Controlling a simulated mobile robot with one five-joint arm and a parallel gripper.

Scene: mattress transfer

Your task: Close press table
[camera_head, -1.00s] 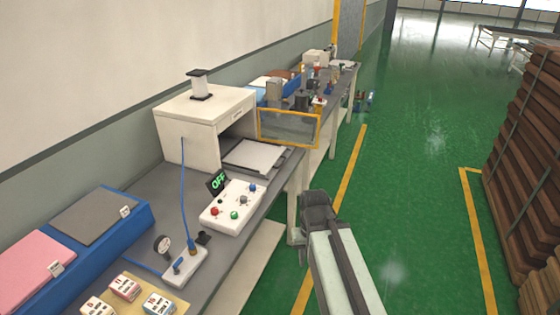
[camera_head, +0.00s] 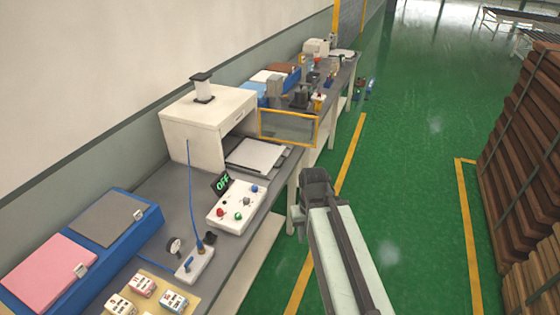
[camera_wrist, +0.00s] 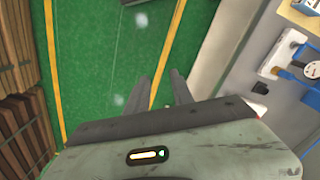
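The press (camera_head: 208,118) is a white box on the grey bench. Its flat table (camera_head: 255,155), with a pale top, sticks out of the open front. A clear door with a yellow frame (camera_head: 288,127) stands swung open beside it. In the wrist view my gripper (camera_wrist: 162,85) has its two fingers apart with nothing between them, over the green floor beside the bench edge. In the head view my arm is right of the bench, apart from the press table; the fingertips cannot be made out there.
A white control box (camera_head: 236,207) with coloured knobs and a green "OFF" display (camera_head: 222,183) sits in front of the press. A blue tray (camera_head: 152,224) with pink and grey pads lies nearer. Brown stacked slabs (camera_head: 520,150) stand at the right. The green floor between is clear.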

